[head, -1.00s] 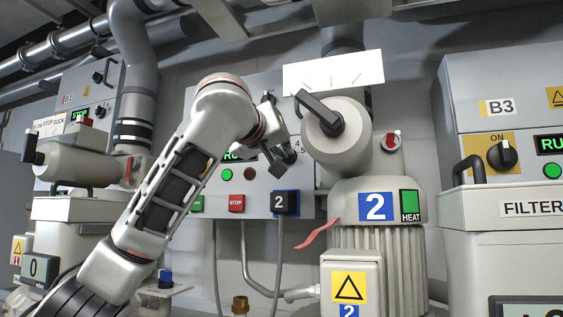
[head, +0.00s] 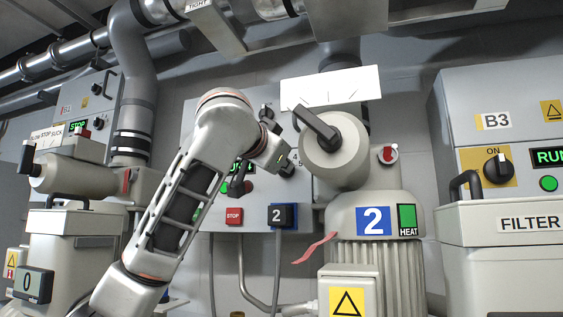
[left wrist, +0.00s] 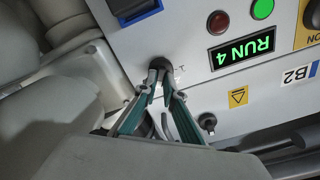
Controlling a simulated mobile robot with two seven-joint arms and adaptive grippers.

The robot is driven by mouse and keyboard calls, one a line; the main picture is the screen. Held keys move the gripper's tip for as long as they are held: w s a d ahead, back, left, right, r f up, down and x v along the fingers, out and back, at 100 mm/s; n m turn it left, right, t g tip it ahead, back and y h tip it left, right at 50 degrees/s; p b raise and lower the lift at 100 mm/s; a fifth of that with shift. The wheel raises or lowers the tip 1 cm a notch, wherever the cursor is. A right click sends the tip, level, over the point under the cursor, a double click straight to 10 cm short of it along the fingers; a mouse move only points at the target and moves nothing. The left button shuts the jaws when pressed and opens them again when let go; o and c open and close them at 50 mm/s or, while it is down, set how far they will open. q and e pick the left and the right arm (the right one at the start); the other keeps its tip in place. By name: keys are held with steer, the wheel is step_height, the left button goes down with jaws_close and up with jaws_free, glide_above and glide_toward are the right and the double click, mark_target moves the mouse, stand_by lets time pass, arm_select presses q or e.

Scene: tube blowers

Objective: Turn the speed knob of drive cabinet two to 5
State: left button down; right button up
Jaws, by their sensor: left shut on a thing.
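Drive cabinet two (head: 190,150) is the grey box in the middle of the head view, partly hidden by my left arm. Its black speed knob (left wrist: 160,66) shows in the left wrist view between the tips of my left gripper (left wrist: 158,82), which is shut on it. In the head view my left gripper (head: 282,165) is at the right part of the panel, and its fingers largely cover the knob. The green display (left wrist: 241,47) reads RUN 4, upside down in the left wrist view. My right gripper is not in view.
The blower's grey pipe end with a black lever (head: 316,122) is close right of my left gripper. Cabinet B3 (head: 500,90) stands at the right. Another black knob (left wrist: 207,122) is near my fingers.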

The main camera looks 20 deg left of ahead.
arm_select(q)
steer(key=m, duration=0.3)
steer(key=shift+d+m, duration=0.1)
steer(key=shift+m, duration=0.3)
steer(key=shift+f+m+p, duration=0.2)
steer(key=shift+m+p, duration=0.35)
steer(key=shift+m, duration=1.25)
steer(key=shift+d, duration=0.1)
steer(key=c, duration=2.1)
jaws_free()
steer(key=shift+c, duration=0.2)
steer(key=shift+s, duration=0.1)
steer(key=s, duration=1.2)
steer(key=shift+a, duration=0.25)
steer(key=shift+w, duration=0.1)
